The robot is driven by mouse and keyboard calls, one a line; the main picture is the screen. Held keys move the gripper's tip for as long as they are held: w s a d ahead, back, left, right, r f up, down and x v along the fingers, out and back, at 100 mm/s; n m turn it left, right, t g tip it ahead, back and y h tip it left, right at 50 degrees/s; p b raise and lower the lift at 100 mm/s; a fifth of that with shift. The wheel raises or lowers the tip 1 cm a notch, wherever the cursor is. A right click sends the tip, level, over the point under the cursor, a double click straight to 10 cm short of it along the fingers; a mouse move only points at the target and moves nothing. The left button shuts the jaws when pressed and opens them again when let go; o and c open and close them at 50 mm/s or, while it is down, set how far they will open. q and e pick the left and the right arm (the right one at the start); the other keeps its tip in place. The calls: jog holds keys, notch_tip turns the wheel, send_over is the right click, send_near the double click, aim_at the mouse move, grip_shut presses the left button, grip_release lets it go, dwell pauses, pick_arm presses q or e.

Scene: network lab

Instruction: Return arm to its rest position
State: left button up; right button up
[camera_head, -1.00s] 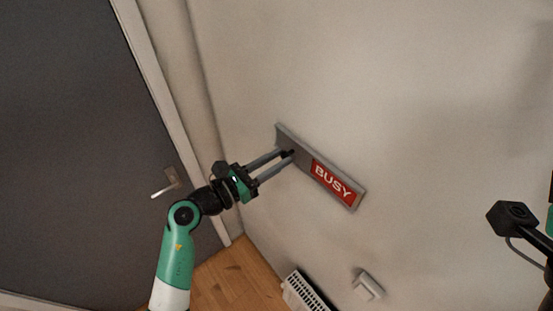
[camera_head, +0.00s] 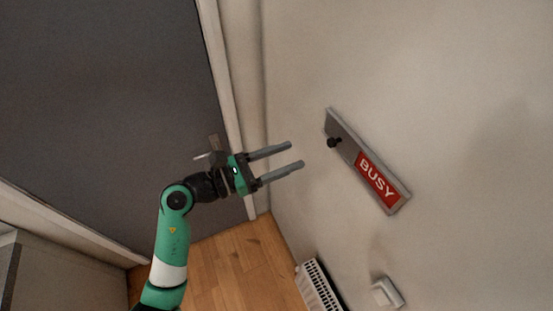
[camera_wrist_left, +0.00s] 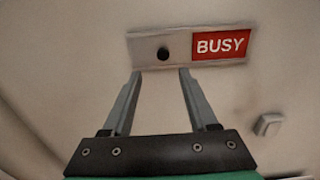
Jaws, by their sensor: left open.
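My left arm comes in from the lower left in the head view. Its gripper (camera_head: 297,156) is open and empty, its fingers pointing right, apart from the wall sign. The sign (camera_head: 345,142) is a grey plate on the wall with a black knob (camera_head: 334,142) at its left part and a red BUSY panel (camera_head: 377,180) at its right part. In the left wrist view the open fingers (camera_wrist_left: 160,72) point toward the sign, with the knob (camera_wrist_left: 163,54) beyond the gap between them. My right gripper is not in view.
A dark grey door (camera_head: 100,90) with a handle (camera_head: 203,156) is behind my left arm. A white radiator (camera_head: 316,287) and a white wall switch (camera_head: 386,293) are low on the wall. A grey cabinet (camera_head: 60,275) stands at the lower left. The wall around the sign is clear.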

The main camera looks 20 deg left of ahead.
pick_arm(q)
jog(key=v, duration=0.2)
jog(key=shift+s+a, duration=0.2)
jog(key=shift+a, duration=0.05)
